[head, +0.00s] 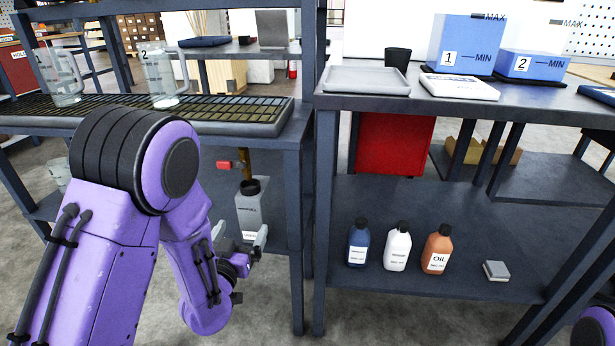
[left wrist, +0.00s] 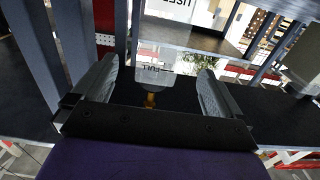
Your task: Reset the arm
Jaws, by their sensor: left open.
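My left arm comes in from the left, purple with black bands, and bends down in front of the left bench. My left gripper (head: 251,266) is low beside that bench's front leg, near a grey translucent bottle (head: 249,212) with a black neck under the bench. In the left wrist view its two fingers (left wrist: 156,72) are spread wide, with nothing held between them. A clear container (left wrist: 160,52) with dark lettering shows beyond the fingertips; the gripper looks apart from it. At the lower right of the head view only a purple piece of my right arm shows; its gripper is out of view.
Two clear jugs, one here (head: 163,76), stand on the left bench's grating (head: 215,108). A red-handled tap (head: 228,165) hangs below. The right bench holds a grey tray (head: 362,81) and blue bins (head: 465,45). Its lower shelf (head: 450,215) carries blue, white and orange bottles (head: 437,250).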

